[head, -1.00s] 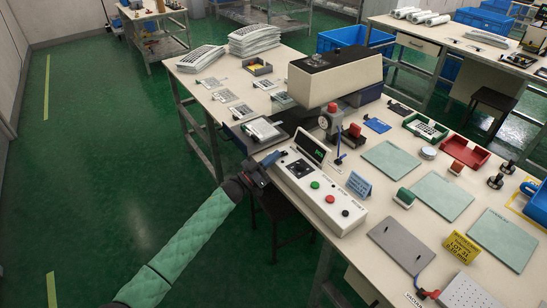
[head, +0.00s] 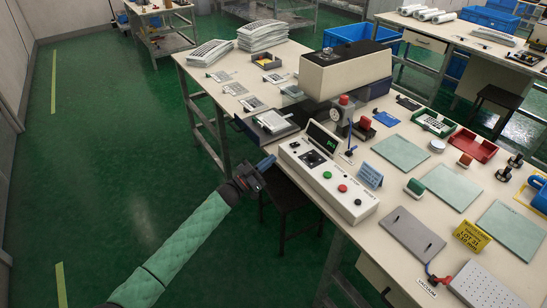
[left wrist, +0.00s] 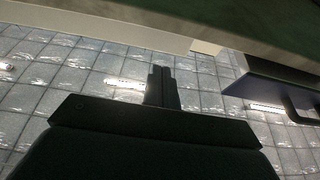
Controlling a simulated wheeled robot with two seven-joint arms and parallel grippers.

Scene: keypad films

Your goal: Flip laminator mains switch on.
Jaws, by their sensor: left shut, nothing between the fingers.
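The control box (head: 328,180) is a long pale unit along the table's near left edge. It has a dark dial or switch (head: 313,158), green, red and black buttons and a tilted display (head: 323,137) with green digits. I cannot make out which control is the mains switch. The beige machine with a dark top (head: 345,72) stands behind it. My left gripper (head: 265,164) is shut and empty, just left of the box's far end and apart from it. Its closed fingers show in the left wrist view (left wrist: 161,86). My right gripper is out of view.
A blue label stand (head: 369,175) and a red-topped post (head: 344,105) stand near the box. Green mats (head: 400,152) and a grey plate (head: 412,236) lie to the right. A dark stool (head: 290,200) is below the edge. The floor left of the table is open.

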